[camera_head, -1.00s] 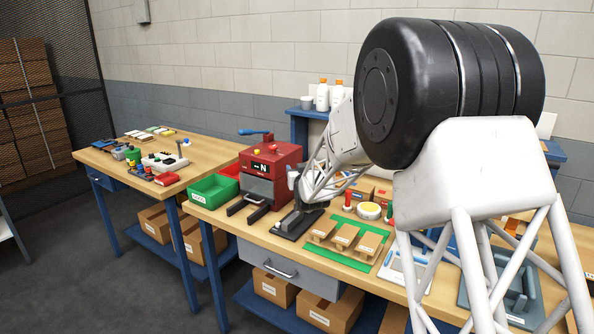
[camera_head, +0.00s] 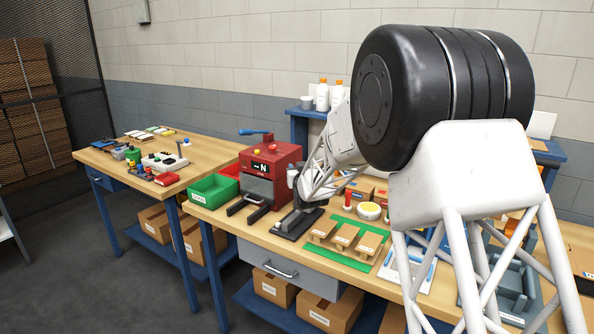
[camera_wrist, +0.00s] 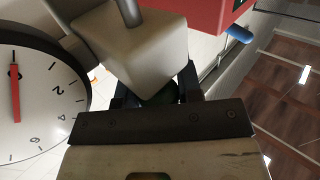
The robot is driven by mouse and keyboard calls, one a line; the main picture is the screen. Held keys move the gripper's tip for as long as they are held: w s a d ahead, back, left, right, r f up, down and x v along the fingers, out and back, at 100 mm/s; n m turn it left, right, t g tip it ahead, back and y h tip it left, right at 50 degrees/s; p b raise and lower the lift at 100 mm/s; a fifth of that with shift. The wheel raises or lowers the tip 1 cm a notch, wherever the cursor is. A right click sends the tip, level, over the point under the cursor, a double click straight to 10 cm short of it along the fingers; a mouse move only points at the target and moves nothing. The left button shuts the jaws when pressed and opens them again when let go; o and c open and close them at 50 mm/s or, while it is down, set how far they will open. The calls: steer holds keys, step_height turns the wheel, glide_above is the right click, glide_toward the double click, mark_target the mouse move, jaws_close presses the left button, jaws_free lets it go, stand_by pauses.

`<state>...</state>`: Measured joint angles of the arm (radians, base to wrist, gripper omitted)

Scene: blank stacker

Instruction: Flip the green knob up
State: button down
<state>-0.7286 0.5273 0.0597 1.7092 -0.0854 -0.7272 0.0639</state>
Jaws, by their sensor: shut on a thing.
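The green knob (camera_wrist: 160,93) shows in the wrist view as a dark, rounded greenish piece under a pale block with a grey rod. Much of it is hidden by the block and my gripper. My gripper (camera_wrist: 157,98) has its dark fingers shut on either side of the knob. In the head view my gripper (camera_head: 296,186) is low over a small stand with a black base (camera_head: 296,225), just right of the red machine. The knob cannot be made out in the head view.
A white dial with a red needle (camera_wrist: 15,85) is close on the left in the wrist view. The red machine (camera_head: 271,163) with its blue handle stands beside my gripper. A green tray (camera_head: 322,247) with wooden pieces lies to the right. Green bin (camera_head: 212,194) stands left.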

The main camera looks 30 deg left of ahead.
steer(key=shift+r, duration=2.85)
steer(key=c, duration=0.9)
jaws_free()
steer(key=shift+o, duration=0.4)
steer(key=shift+s+d, duration=0.15)
steer(key=v, duration=0.7)
steer(key=shift+s+d, duration=0.15)
